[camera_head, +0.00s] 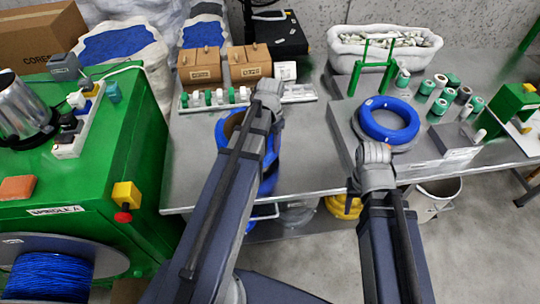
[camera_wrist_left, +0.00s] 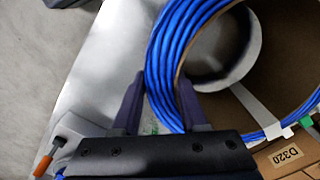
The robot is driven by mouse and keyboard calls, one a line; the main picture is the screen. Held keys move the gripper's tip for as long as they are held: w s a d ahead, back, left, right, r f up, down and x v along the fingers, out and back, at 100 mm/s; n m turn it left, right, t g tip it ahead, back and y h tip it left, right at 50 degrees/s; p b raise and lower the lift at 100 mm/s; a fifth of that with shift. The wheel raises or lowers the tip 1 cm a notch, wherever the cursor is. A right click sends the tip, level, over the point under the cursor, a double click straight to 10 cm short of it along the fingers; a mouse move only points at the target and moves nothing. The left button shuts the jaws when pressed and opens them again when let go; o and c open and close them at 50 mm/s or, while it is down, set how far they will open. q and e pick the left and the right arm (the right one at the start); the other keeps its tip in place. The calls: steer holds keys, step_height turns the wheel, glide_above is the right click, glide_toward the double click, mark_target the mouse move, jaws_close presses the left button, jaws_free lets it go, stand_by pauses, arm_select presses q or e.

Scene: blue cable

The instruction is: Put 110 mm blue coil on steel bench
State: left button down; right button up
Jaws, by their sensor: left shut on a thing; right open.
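A blue coil (camera_wrist_left: 170,65) fills the upper middle of the left wrist view, with its near side between the fingers of my left gripper (camera_wrist_left: 160,98), which is shut on it. In the head view this coil (camera_head: 229,124) shows on both sides of my left arm over the steel bench (camera_head: 310,155); the arm hides its middle and the fingers. I cannot tell whether it touches the bench. Another blue coil (camera_head: 388,120) lies flat on a grey round base at the right. My right gripper (camera_head: 373,154) is just in front of that base, its fingers mostly hidden; it is open.
Brown boxes (camera_head: 200,66) and a tray of small green and white spools (camera_head: 215,98) stand at the bench's back left. Several green-white spools (camera_head: 440,105) and a green stand (camera_head: 515,103) are at the right. A green machine (camera_head: 120,150) borders the left. Bare bench lies between the coils.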

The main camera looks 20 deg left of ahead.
arm_select(q)
step_height(320, 180, down, 4)
steer(key=b, duration=0.3)
steer(key=shift+b, duration=0.4)
steer(key=shift+r, duration=0.15)
steer(key=shift+c, duration=2.2)
jaws_free()
